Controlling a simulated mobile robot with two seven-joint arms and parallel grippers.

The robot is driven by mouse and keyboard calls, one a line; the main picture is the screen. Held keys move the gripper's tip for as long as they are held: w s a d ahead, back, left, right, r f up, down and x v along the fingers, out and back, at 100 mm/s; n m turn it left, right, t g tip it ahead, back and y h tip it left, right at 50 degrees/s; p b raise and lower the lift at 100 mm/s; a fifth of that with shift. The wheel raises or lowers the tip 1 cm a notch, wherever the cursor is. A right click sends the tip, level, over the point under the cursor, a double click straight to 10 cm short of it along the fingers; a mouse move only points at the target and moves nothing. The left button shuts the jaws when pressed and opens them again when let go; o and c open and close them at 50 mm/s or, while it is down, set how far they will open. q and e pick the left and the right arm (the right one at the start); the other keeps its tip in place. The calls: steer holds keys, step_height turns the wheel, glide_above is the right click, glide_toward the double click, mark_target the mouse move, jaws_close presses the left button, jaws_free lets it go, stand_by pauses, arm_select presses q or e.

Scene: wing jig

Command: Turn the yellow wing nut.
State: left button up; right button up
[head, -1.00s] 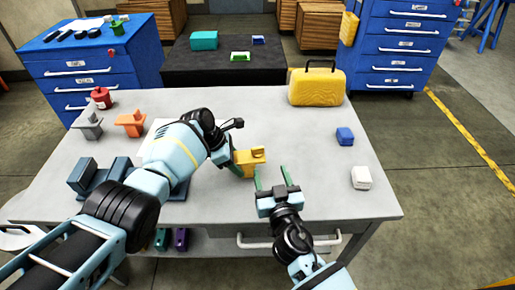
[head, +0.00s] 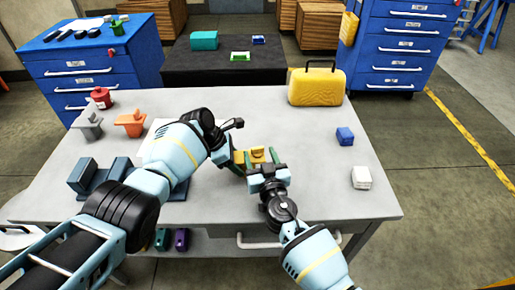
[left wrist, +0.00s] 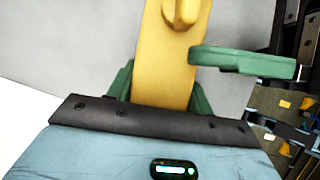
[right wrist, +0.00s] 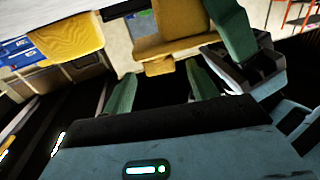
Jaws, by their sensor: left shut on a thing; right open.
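The yellow wing nut (head: 258,153) is on a yellow block (left wrist: 165,65) above the table, and it also shows in the left wrist view (left wrist: 182,12). My left gripper (head: 236,160) is shut on the yellow block, with a green finger on each side. My right gripper (head: 261,156) is open close to the wing nut, its arm coming from the front. In the right wrist view the fingertips of the right gripper (right wrist: 162,72) stand apart, with the wing nut (right wrist: 158,66) at the gap between them. Contact with the nut cannot be told.
Grey (head: 88,125) and orange (head: 130,124) pieces and a red container (head: 101,98) are at the table's left. A blue fixture (head: 98,177) lies nearer. A yellow case (head: 315,88) stands at the back. Blue (head: 345,136) and white (head: 361,177) blocks lie right. The front right tabletop is clear.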

mark_target(258, 150)
steer(key=shift+x, duration=1.7)
steer(key=shift+c, duration=0.5)
steer(key=c, duration=0.9)
steer(key=shift+m+h, duration=0.8)
steer(key=shift+h, duration=0.4)
steer(key=o, duration=1)
